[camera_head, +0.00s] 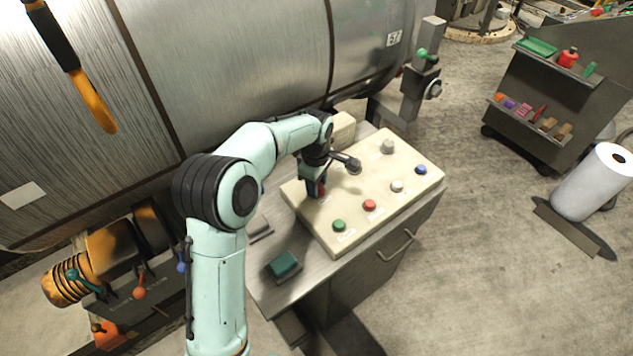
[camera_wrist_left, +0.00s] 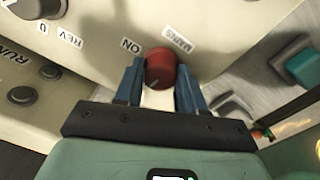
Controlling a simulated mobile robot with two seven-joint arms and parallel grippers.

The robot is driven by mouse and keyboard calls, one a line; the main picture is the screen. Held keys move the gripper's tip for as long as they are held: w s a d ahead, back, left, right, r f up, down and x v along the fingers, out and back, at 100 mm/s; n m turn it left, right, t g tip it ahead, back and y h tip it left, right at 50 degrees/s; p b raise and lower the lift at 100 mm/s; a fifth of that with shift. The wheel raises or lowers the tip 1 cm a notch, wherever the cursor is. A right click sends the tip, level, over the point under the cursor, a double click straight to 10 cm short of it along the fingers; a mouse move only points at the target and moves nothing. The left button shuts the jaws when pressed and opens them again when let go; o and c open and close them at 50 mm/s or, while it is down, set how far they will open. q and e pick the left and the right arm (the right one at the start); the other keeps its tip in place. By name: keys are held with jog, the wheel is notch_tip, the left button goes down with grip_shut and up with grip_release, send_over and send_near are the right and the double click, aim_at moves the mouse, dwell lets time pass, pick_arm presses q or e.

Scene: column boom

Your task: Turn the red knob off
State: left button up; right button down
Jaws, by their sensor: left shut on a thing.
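The red knob (camera_wrist_left: 160,68) sits on the cream control panel (camera_head: 327,235), next to labels reading MAINS and ON in the left wrist view. My left gripper (camera_wrist_left: 160,88) has its two blue fingers on either side of the knob and is shut on it. In the head view the left gripper (camera_head: 317,188) reaches down to the panel's left part, and only a sliver of the red knob (camera_head: 322,190) shows beside the fingers. A pale mark shows on the knob's face. My right gripper is in neither view.
The panel also holds a green button (camera_head: 339,226), a red button (camera_head: 370,205), a blue button (camera_head: 420,169) and grey knobs (camera_head: 388,147). A teal block (camera_head: 284,264) lies on the bench left of the panel.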

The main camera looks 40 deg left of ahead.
pick_arm(q)
jog(key=shift+n, duration=0.8)
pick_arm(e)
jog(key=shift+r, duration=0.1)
pick_arm(q)
jog(key=o, duration=1.1)
jog(key=shift+c, duration=0.2)
jog(key=shift+r, duration=0.1)
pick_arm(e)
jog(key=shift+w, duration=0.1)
pick_arm(q)
notch_tip(320, 180, up, 13)
jog(key=p, duration=0.1)
jog(key=shift+s+p, duration=0.25)
jog(key=shift+p, duration=0.15)
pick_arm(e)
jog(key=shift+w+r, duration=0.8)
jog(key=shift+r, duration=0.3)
pick_arm(q)
jog(key=shift+d, duration=0.1)
